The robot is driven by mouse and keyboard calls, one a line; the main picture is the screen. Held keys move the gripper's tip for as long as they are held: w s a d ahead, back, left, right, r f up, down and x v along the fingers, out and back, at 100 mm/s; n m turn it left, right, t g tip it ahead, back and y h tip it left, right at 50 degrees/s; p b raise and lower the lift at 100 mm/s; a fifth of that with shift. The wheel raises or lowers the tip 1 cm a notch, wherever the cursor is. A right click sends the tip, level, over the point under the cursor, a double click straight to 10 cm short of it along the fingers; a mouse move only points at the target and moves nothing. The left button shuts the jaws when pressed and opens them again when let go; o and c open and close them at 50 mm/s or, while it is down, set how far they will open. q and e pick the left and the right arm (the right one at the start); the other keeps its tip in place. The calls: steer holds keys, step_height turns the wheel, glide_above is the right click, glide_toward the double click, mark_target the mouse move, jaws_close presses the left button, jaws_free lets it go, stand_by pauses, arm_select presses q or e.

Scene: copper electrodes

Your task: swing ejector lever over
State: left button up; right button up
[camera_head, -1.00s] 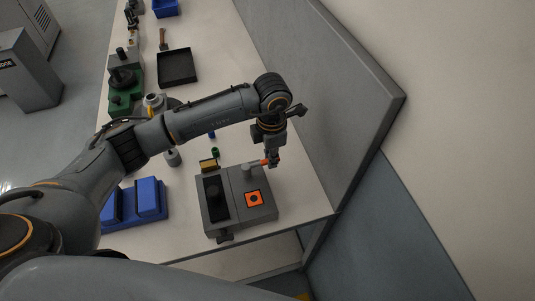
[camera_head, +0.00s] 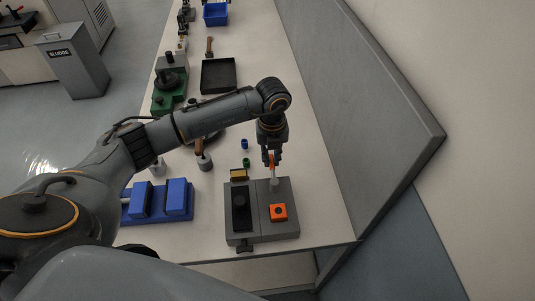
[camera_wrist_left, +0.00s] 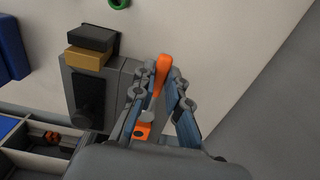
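The ejector lever (camera_head: 271,160) is an orange handle on a grey pivot post. It stands on a grey box-shaped fixture (camera_head: 285,229), which also carries a square orange button (camera_head: 278,212) and a dark slot (camera_head: 240,210). The handle points from its post toward the back of the table. My left gripper (camera_head: 271,157) comes down over the handle. In the left wrist view the handle (camera_wrist_left: 164,66) lies between the two fingertips (camera_wrist_left: 163,78), which sit close on either side of it. The post is partly hidden there by the fingers. My right gripper is not in view.
Blue blocks (camera_head: 178,197) stand left of the fixture. Small blue and green rings (camera_head: 246,162) lie behind it, and a black tray (camera_head: 218,75) farther back. A grey partition (camera_head: 365,110) bounds the table's right side. Table right of the fixture is clear.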

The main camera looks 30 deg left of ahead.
arm_select(q)
steer(key=o, duration=0.4)
steer(key=shift+o, duration=0.2)
steer(key=shift+r+p, duration=1.95)
steer(key=shift+r, duration=1.1)
steer(key=shift+w+r, duration=0.1)
steer(key=shift+r, duration=0.1)
step_height(320, 180, up, 12)
steer(key=shift+f, duration=0.2)
